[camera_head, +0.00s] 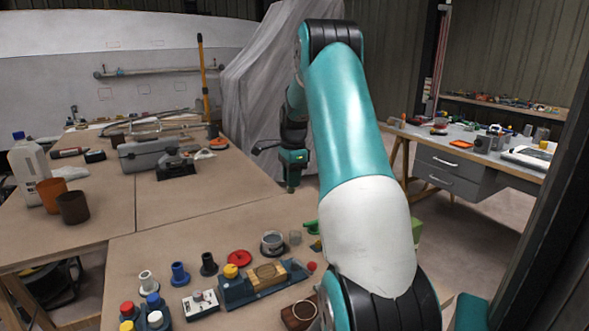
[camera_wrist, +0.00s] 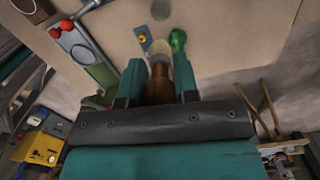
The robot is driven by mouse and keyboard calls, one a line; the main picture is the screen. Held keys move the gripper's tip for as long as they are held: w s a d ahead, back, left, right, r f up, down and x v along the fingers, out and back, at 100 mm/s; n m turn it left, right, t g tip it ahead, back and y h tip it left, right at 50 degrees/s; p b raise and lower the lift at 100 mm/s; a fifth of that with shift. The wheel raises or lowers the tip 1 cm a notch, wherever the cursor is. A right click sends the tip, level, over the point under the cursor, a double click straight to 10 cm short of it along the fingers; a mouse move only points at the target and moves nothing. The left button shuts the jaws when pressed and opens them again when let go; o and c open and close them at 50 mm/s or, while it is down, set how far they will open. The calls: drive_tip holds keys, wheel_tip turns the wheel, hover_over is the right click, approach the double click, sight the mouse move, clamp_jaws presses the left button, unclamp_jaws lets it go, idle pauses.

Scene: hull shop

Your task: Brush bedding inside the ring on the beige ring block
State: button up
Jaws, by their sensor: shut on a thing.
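My gripper (camera_wrist: 158,78) is shut on a brown-handled brush (camera_wrist: 158,90), whose pale end points away from the wrist. In the head view my gripper (camera_head: 291,186) hangs past the table's far right edge, and the brush is hard to make out there. A brown block with a pale ring (camera_head: 298,315) lies at the table's near edge, partly hidden by my arm. No plainly beige ring block shows. In the wrist view a brown block, partly cut off (camera_wrist: 35,10), sits at the top left corner. The brush is well apart from it.
A blue fixture with a wooden piece (camera_head: 262,283), a red ring (camera_head: 239,258), a metal pot (camera_head: 273,243) and several bottles and fittings crowd the near table. A green item (camera_wrist: 178,40) lies near the brush end. The table's middle (camera_head: 170,225) is clear.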

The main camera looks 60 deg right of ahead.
drive_tip(key=a+f+y, duration=0.1)
drive_tip(key=f, duration=0.3)
drive_tip(key=w+a+f+t+y+b, duration=0.1)
drive_tip(key=a+f, duration=0.1)
drive_tip(key=f, duration=0.3)
drive_tip(key=w+a+f, duration=0.1)
drive_tip(key=a+f, duration=0.1)
drive_tip(key=f, duration=0.2)
drive_tip(key=shift+w+a+f+t+y, duration=0.15)
drive_tip(key=shift+f+t+y, duration=0.1)
drive_tip(key=shift+t+y, duration=0.15)
drive_tip(key=shift+f, duration=0.6)
idle(2.1)
drive_tip(key=shift+r, duration=0.1)
wheel_tip(320, 180, up, 7)
drive_tip(key=p, duration=0.6)
idle(0.9)
